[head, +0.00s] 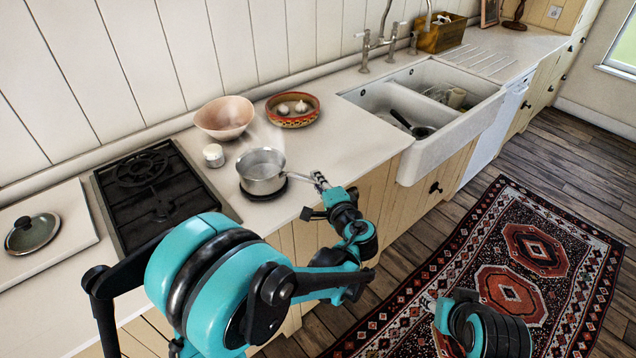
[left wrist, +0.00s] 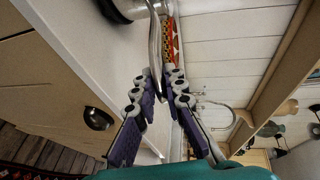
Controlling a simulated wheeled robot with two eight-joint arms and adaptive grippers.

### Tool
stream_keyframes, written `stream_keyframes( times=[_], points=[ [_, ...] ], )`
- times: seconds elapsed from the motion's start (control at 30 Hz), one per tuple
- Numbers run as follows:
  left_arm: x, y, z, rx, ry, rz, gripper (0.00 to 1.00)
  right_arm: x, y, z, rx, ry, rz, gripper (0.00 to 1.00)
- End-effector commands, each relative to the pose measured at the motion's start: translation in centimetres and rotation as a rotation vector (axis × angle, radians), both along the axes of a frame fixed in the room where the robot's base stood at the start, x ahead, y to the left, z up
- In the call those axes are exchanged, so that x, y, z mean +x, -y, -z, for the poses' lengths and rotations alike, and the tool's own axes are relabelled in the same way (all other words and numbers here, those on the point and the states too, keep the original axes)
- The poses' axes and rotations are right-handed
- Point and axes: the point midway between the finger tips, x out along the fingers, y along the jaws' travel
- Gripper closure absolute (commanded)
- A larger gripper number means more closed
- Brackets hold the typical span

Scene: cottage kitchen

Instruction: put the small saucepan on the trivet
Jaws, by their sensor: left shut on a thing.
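The small saucepan (head: 261,172) is a shiny metal pan, upright over the round black trivet (head: 266,194) on the counter. The trivet's dark edge shows below the pan; I cannot tell whether the pan rests on it or hangs just above. My left gripper (head: 320,183) is shut on the saucepan's handle, at the counter's front edge. In the left wrist view the handle (left wrist: 155,45) runs between the purple-padded fingers of my left gripper (left wrist: 160,88), and part of the pan (left wrist: 127,6) shows at the top.
Behind the pan stand a small white jar (head: 213,155), a pink bowl (head: 224,117) and a patterned red dish (head: 292,109) with garlic. A black hob (head: 157,195) lies left, with a lid (head: 33,233) beyond. The sink (head: 432,103) is right.

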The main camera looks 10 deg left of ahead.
Motion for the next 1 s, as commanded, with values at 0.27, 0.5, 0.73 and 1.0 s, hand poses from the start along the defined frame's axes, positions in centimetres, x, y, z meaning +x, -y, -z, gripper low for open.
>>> stream_keyframes(
  times=[0.27, 0.5, 0.73, 1.0],
  points=[
    [0.0, 0.0, 0.1, 0.0, 0.0, 0.0, 0.69, 0.0, 0.0, 0.1, 0.0, 0.0, 0.0, 0.6],
    [0.0, 0.0, 0.1, 0.0, 0.0, 0.0, 0.69, 0.0, 0.0, 0.1, 0.0, 0.0, 0.0, 0.6],
    [-1.2, 0.9, -0.5, 0.001, 0.0, 0.002, 0.69, 0.0, 0.0, -0.6, 0.0, 0.0, 0.0, 0.6],
    [-6.0, 4.1, -1.8, 0.001, 0.0, 0.004, 0.69, 0.0, 0.0, -2.2, 0.0, 0.0, 0.0, 0.6]
  ],
)
